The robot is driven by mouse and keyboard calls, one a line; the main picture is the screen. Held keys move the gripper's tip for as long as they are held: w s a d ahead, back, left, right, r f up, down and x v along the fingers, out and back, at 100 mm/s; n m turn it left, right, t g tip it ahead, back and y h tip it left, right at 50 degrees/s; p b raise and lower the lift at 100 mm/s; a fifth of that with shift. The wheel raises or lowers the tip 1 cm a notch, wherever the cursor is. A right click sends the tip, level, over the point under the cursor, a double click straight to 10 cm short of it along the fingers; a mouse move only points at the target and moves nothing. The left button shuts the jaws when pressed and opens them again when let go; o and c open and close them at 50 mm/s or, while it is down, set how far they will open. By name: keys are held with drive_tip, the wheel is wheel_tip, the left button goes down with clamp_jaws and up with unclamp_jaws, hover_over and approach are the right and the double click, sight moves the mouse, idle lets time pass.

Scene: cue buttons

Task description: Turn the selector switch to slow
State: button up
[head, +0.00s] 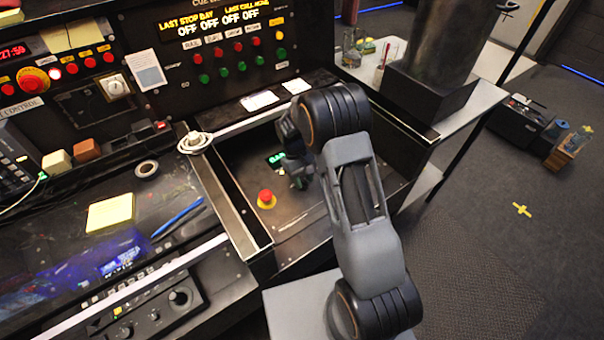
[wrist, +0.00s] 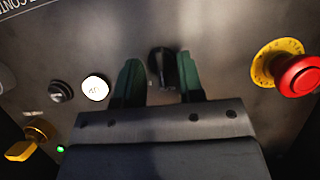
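The selector switch, a black knob (wrist: 162,66), stands on the dark panel in the wrist view. My gripper (wrist: 158,72) is open, with one green finger on each side of the knob. The right finger is very close to the knob; I cannot tell whether it touches. A clear gap shows between the left finger and the knob. The knob's labels are not readable. In the head view my gripper (head: 299,180) is low over the recessed panel (head: 300,222), and I cannot make out the knob there.
A red emergency button (wrist: 300,76) on a yellow collar is right of the knob. A white button (wrist: 95,88), a black button (wrist: 61,91) and a yellow switch (wrist: 28,143) are to the left. The recess has raised side walls.

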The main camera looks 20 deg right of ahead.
drive_tip(key=v, duration=1.3)
drive_tip(key=shift+w+r+p, duration=0.2)
drive_tip(key=shift+r+p, duration=0.1)
drive_tip(key=shift+r, duration=0.05)
drive_tip(key=s+r+m+t+p, duration=0.1)
drive_tip(key=s+r+t+p, duration=0.2)
drive_tip(key=s+r, duration=0.4)
drive_tip(key=s+d+r+m+t+y+p, duration=0.1)
drive_tip(key=s+r+m+t+p, duration=0.1)
drive_tip(key=s+r, duration=0.6)
drive_tip(key=s+t+p, duration=0.1)
drive_tip(key=s+t, duration=0.1)
drive_tip(key=s, duration=0.5)
drive_tip(key=shift+s+d+m+t, duration=0.3)
drive_tip(key=shift+s+t, duration=0.1)
drive_tip(key=shift+r, duration=0.1)
